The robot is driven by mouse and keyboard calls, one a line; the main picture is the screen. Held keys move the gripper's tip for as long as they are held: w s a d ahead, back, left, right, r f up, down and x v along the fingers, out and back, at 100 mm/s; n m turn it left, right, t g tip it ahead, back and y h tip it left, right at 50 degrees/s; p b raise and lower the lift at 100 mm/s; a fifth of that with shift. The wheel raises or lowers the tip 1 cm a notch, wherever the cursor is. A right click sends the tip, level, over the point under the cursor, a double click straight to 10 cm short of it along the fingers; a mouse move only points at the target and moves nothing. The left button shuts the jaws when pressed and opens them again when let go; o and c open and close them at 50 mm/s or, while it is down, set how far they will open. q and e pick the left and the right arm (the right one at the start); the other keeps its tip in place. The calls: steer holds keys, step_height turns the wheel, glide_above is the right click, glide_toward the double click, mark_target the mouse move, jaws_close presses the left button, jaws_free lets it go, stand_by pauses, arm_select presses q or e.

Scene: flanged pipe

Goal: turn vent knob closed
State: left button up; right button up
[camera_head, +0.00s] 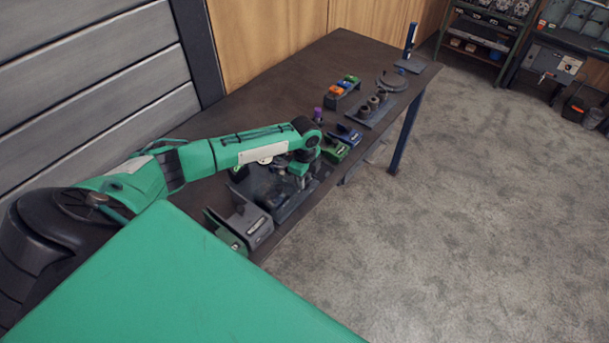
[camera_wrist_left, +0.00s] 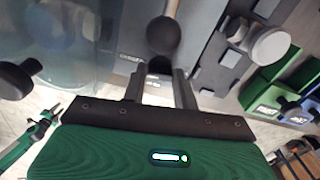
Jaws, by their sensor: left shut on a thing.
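My left gripper (camera_head: 299,183) points down at the pipe fixture (camera_head: 283,206) on the dark workbench in the head view. In the left wrist view my left gripper (camera_wrist_left: 160,76) has its two fingers a small gap apart, shut on a small part that I take to be the vent knob. That part is mostly hidden between the fingertips. A dark round knob-like ball (camera_wrist_left: 163,35) on a stem shows just beyond the fingertips. Whether the vent is open or closed cannot be told. My right gripper is not in view.
A grey bracket block (camera_head: 250,222) stands near the bench's front edge. Green and blue bins (camera_head: 341,145) sit just right of the gripper. A rack of dark round parts (camera_head: 374,106) and a small orange-and-green bin set (camera_head: 342,88) stand farther along. The bench's back middle is clear.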

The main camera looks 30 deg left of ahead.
arm_select(q)
steer(key=shift+d+m, duration=0.1)
steer(key=shift+m, duration=0.9)
steer(key=o, duration=0.7)
steer(key=shift+r, duration=0.1)
steer(key=shift+r, duration=0.25)
step_height(320, 180, up, 13)
steer(key=b, duration=0.3)
